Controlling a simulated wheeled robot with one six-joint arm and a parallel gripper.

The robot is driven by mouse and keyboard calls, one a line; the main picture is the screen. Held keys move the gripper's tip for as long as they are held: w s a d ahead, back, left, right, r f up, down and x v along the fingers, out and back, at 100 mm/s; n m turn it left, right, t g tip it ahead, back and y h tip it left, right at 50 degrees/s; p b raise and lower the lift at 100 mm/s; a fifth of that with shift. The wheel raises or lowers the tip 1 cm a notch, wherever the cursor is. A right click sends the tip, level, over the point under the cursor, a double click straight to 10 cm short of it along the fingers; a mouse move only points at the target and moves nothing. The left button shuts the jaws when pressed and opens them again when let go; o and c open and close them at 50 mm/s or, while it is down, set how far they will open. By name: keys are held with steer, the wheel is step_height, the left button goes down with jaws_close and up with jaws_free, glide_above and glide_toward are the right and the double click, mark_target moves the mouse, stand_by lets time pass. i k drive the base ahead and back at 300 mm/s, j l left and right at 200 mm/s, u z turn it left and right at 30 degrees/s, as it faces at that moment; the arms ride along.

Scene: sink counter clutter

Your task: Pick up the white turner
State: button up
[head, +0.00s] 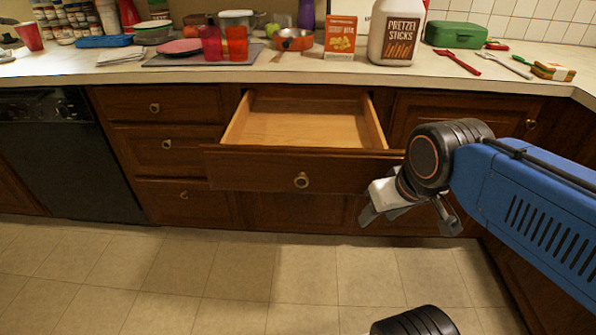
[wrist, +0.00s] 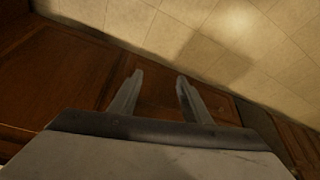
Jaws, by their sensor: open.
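A thin, whitish long-handled utensil (head: 508,66), which looks like the white turner, lies on the counter at the right in the head view. It is small there, so its exact shape is hard to tell. My gripper (head: 410,220) is below counter height, in front of the cabinets and right of the open drawer, well apart from the utensil. In the wrist view my gripper (wrist: 160,76) shows two separated fingers with nothing between them. The turner is not in the wrist view.
An empty open drawer (head: 300,124) juts out below the counter. Near the utensil lie a red utensil (head: 458,62), a sandwich (head: 553,71) and a green box (head: 456,34). A pretzel jug (head: 397,30) and an orange box (head: 340,38) stand left. The floor is clear.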

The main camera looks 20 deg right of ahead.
mark_target(525, 76)
steer(key=z, duration=1.35)
